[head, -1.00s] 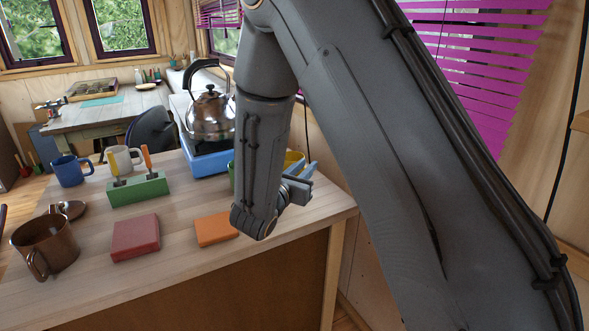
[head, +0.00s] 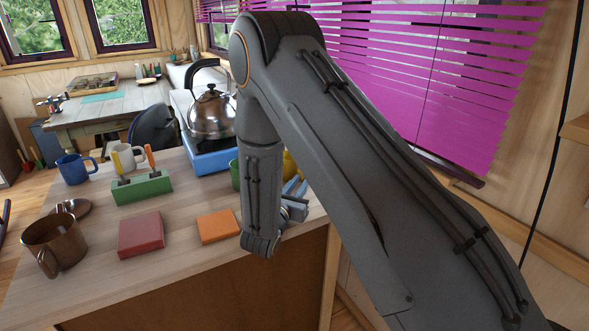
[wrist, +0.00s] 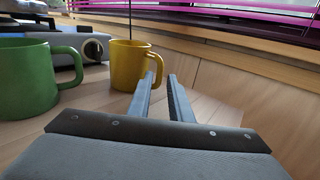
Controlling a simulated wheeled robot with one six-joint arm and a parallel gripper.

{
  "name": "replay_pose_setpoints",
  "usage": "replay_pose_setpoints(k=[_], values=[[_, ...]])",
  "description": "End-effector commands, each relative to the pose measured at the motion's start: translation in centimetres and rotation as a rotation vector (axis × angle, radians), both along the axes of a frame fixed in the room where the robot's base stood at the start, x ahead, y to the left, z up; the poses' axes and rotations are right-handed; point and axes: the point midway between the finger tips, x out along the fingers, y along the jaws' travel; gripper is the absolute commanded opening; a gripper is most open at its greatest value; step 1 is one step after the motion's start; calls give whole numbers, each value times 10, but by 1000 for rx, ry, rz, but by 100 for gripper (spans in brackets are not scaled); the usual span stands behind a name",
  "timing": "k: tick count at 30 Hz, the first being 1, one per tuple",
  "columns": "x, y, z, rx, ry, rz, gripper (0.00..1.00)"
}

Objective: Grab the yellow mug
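The yellow mug (wrist: 128,66) stands upright on the countertop in the wrist view, its handle on the right side. In the head view only a sliver of the yellow mug (head: 290,165) shows behind my arm. My gripper (wrist: 161,76) is open and empty, its two fingers apart and pointing forward. The left fingertip overlaps the mug's handle in the picture; I cannot tell whether they touch. In the head view my gripper (head: 295,188) is low over the counter's right end, mostly hidden by my arm.
A green mug (wrist: 25,82) stands left of the yellow one. A kettle (head: 212,112) sits on a blue stove behind. A red block (head: 141,234), an orange block (head: 218,226), a green holder (head: 142,187) and a brown mug (head: 57,242) occupy the counter (head: 185,258). A wall with purple blinds is at right.

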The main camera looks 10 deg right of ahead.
Motion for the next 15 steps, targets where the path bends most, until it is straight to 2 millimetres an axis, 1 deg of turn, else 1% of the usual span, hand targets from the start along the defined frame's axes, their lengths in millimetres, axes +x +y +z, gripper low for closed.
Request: replay_pose_setpoints(k=[4, 9, 12, 15], values=[[9, -6, 0, 1, 1, -1, 18], [30, -21, 1, 0, 0, -3, 18], [39, -25, 1, 1, 1, 0, 18], [43, -27, 0, 0, 1, 0, 18]])
